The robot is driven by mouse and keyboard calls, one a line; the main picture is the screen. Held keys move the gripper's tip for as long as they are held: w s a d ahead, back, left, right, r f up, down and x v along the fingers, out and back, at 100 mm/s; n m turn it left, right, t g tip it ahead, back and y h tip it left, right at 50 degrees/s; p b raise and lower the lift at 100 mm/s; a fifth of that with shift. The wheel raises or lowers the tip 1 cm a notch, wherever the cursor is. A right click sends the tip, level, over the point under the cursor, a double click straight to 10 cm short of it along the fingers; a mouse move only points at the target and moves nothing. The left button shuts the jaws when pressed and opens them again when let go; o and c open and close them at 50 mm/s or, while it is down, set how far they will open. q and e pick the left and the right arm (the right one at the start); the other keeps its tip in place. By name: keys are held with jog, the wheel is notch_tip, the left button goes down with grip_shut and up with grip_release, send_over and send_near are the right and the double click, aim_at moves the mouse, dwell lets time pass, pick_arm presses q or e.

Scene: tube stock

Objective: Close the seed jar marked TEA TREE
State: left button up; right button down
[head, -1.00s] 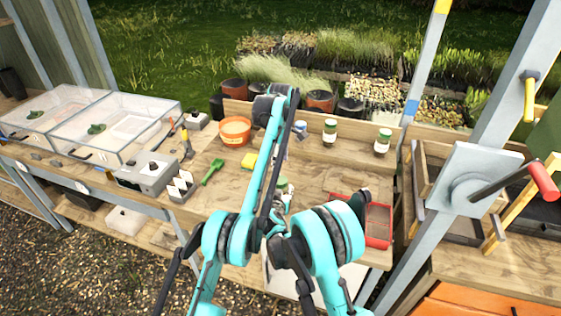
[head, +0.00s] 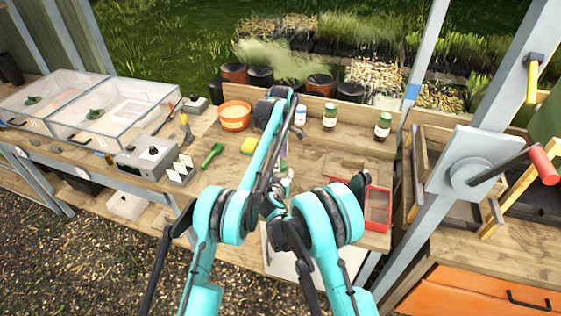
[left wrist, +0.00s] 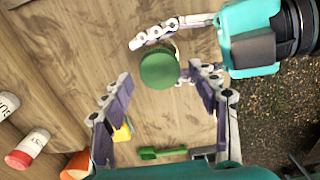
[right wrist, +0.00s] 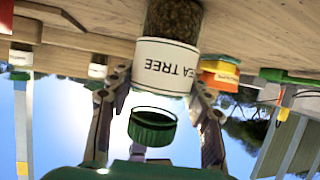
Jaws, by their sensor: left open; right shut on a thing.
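The TEA TREE jar (right wrist: 165,65), with its white label and brown contents, appears upside down in the right wrist view. My right gripper (right wrist: 160,82) is shut on it, one finger on each side. A green lid (right wrist: 152,126) shows at the jar's mouth end, off to one side of the label with a pale gap between. I cannot tell whether it touches the jar. In the left wrist view the round lid (left wrist: 159,69) hides the jar beneath. My left gripper (left wrist: 160,76) is open, its fingers spread on either side of the lid. In the head view my arms mostly hide the jar.
Other jars (head: 329,117) (head: 382,126) stand along the back of the bench. An orange pot (head: 235,118), a yellow block (head: 249,145) and a green scoop (head: 211,154) lie left. A red tray (head: 377,208) is at the right. Bare wood lies between.

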pick_arm(q)
jog(key=shift+f, duration=0.85)
jog(key=shift+c, duration=0.4)
jog(key=c, duration=1.2)
jog(key=shift+o, duration=0.2)
jog(key=m, duration=2.4)
jog(key=o, duration=1.4)
